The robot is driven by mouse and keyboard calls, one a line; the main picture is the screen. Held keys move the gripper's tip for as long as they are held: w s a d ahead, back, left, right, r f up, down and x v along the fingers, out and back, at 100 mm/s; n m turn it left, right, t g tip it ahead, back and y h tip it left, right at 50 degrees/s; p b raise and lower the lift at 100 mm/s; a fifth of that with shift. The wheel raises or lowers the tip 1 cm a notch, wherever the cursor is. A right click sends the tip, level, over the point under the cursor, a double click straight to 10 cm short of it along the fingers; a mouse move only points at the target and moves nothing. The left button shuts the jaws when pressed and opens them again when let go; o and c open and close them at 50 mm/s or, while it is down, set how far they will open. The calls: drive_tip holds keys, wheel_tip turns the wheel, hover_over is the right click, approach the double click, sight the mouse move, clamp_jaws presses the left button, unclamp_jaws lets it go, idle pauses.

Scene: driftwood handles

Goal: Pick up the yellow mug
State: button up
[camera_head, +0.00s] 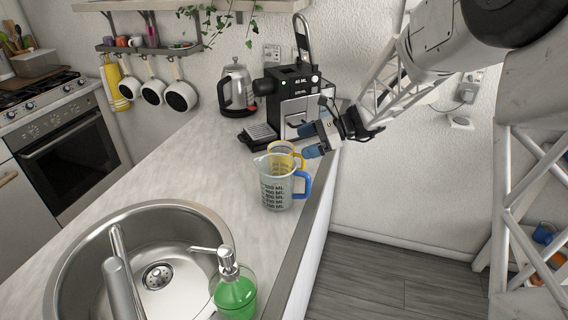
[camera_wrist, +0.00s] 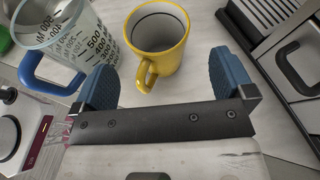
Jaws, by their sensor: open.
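The yellow mug (camera_wrist: 160,52) stands upright on the counter in the wrist view, its handle turned toward my gripper. In the head view the yellow mug (camera_head: 285,152) is partly hidden behind the measuring jug. My gripper (camera_wrist: 160,85) is open, with one blue finger pad on each side of the mug's handle, a little short of the mug's body. In the head view my gripper (camera_head: 307,145) is just right of and behind the mug. Nothing shows between the fingers except part of the handle's area.
A clear measuring jug (camera_head: 276,187) with a blue handle stands close beside the mug; its handle is near my left finger in the wrist view. A coffee machine (camera_head: 293,98) and kettle (camera_head: 236,88) stand behind. A soap bottle (camera_head: 235,290) and sink (camera_head: 185,215) are in front.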

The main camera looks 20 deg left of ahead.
sight(291, 147)
drive_tip(key=shift+x, duration=2.65)
drive_tip(key=shift+s+d, duration=0.1)
drive_tip(key=shift+s, duration=0.05)
drive_tip(key=c, duration=1.3)
drive_tip(key=shift+o, duration=0.2)
wheel_tip(291, 147, up, 10)
